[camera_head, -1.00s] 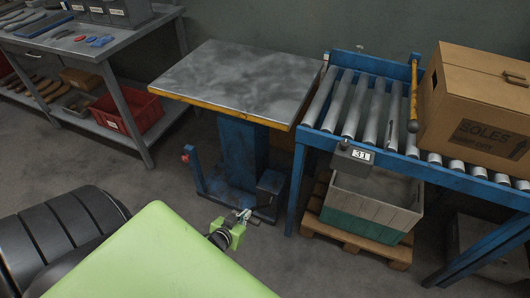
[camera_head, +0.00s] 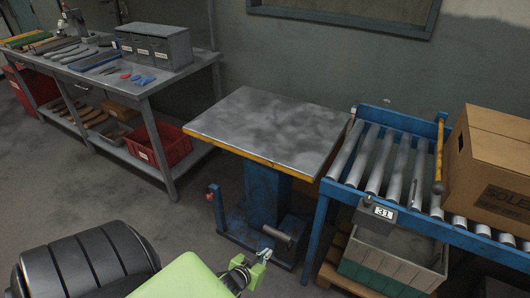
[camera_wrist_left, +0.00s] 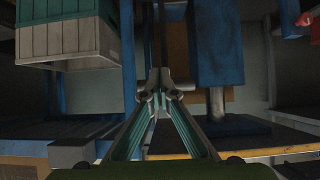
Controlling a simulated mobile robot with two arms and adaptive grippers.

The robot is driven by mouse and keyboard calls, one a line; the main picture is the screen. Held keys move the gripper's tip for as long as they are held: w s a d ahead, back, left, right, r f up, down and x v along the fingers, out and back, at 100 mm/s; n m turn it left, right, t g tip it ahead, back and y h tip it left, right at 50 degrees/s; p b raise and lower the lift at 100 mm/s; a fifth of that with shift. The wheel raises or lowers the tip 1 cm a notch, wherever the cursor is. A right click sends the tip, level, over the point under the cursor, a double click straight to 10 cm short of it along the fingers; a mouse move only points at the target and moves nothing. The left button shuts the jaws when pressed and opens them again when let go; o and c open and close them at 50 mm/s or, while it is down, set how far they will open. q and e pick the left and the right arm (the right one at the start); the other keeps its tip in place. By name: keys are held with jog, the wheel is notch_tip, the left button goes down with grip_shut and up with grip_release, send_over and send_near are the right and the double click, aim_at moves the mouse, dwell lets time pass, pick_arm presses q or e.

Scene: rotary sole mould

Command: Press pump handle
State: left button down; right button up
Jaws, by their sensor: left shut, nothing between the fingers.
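The lift table has a grey metal top with a yellow edge (camera_head: 268,128) on a blue column (camera_head: 264,196). At its foot are an upright blue lever with a red knob (camera_head: 212,195) on the left and a dark block-like part (camera_head: 279,234) on the right. I cannot tell which is the pump handle. My left gripper (camera_head: 264,256) is shut and empty, low in front of the dark part; contact cannot be made out. In the left wrist view, its closed fingertips (camera_wrist_left: 160,78) are beside the blue column (camera_wrist_left: 218,45); the red knob shows at upper right (camera_wrist_left: 304,17). My right gripper is out of view.
A blue roller conveyor (camera_head: 388,170) with a SOLES carton (camera_head: 490,160) stands right of the table. A grey and green crate (camera_head: 395,260) sits below on a pallet. A workbench (camera_head: 155,84) with a red bin (camera_head: 165,145) is at left. Open floor (camera_head: 150,210) lies between.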

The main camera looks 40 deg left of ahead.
pick_arm(q)
jog(key=s+d, duration=0.2)
jog(key=s, duration=0.6)
jog(key=shift+s+r, duration=0.35)
jog(key=shift+s, duration=0.05)
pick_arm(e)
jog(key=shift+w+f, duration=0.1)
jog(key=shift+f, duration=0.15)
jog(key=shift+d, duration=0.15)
